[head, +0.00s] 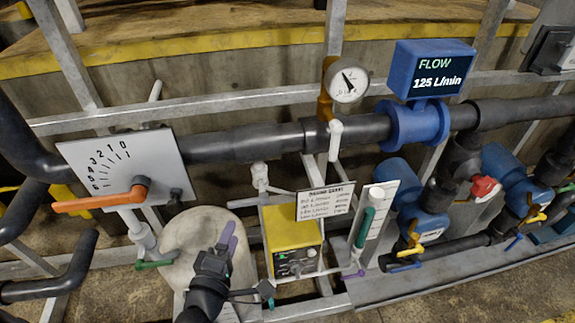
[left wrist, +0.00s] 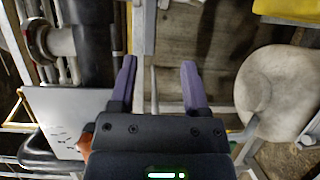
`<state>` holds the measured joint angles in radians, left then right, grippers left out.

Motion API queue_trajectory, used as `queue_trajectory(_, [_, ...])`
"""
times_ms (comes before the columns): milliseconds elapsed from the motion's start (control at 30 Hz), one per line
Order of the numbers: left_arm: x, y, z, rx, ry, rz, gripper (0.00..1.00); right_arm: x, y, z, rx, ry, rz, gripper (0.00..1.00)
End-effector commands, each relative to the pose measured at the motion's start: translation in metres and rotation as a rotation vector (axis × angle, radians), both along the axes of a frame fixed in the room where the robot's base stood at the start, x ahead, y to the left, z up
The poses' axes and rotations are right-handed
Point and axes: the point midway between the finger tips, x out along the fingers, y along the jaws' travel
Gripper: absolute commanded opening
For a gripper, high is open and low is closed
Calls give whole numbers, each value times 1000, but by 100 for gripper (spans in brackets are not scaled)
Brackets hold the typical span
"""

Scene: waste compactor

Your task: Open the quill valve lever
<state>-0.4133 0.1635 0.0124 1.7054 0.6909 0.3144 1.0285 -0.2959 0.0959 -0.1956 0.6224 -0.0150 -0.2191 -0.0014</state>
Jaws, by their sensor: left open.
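An orange lever (head: 100,201) is mounted on a white plate (head: 85,158) with a numbered scale, at the left of the head view. It points left, roughly level, and I take it as the quill valve lever. In the left wrist view the plate (left wrist: 62,108) is at the left, and only a bit of orange (left wrist: 84,143) shows beside the gripper body. My left gripper (head: 228,238), with purple fingers, is open and empty, right of and below the lever, apart from it. Its spread fingers also show in the left wrist view (left wrist: 157,66). My right gripper is not in view.
A dark pipe (head: 240,142) runs behind the plate. A beige rounded panel (head: 185,238) is behind my left gripper. A yellow box (head: 291,233), a pressure gauge (head: 347,84), a blue flow display (head: 431,70) and a red knob (head: 485,188) are to the right. Metal rails cross the area.

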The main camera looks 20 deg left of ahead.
Motion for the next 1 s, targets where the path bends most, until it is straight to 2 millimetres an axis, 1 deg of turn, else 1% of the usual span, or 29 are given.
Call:
queue_trajectory(33, [2,2,12,-24,-28,9,60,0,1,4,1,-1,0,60])
queue_trajectory(67, [5,3,14,-34,-39,13,60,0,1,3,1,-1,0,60])
queue_trajectory(167, [22,6,12,-39,-45,15,60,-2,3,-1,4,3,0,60])
queue_trajectory(300, [55,11,10,-38,-42,13,60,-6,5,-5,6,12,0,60])
queue_trajectory(400, [75,14,9,-36,-39,12,60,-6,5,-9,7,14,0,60])
queue_trajectory(500, [89,16,9,-34,-39,12,60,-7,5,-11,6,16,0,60])
queue_trajectory(633, [98,17,9,-34,-36,11,60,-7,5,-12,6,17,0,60])
queue_trajectory(900, [99,18,10,-34,-35,11,60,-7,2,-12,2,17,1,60])
queue_trajectory(967, [99,18,10,-34,-35,11,48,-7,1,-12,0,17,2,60])
queue_trajectory(1000, [99,18,10,-34,-35,11,39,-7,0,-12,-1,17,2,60])
